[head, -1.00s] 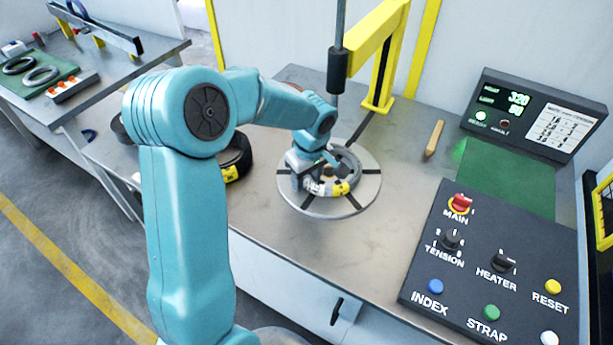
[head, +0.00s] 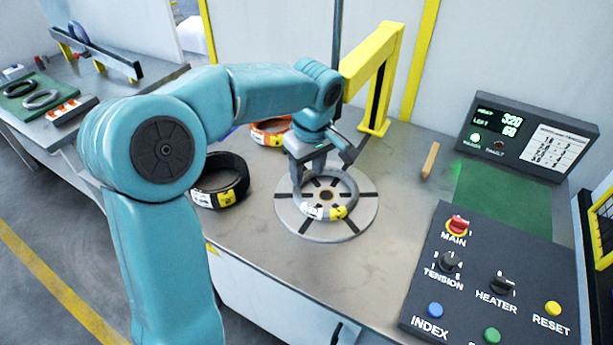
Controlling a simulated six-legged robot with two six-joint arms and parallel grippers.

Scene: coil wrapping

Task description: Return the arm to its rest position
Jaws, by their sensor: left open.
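My left arm reaches in from the left of the head view. Its gripper (head: 322,158) is open and points down above the back of the round turntable. A grey coil (head: 349,188) with white and yellow labels lies on the turntable (head: 367,212), around its dark centre. The gripper partly hides the coil's back edge; I cannot tell whether the fingers still touch it. My right gripper is not in view.
A black coil (head: 236,187) and an orange-labelled coil (head: 270,138) lie left of the turntable. A yellow post (head: 379,95) stands behind it. A wooden stick (head: 430,160), a control panel (head: 466,245) and a display box (head: 532,136) are at the right.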

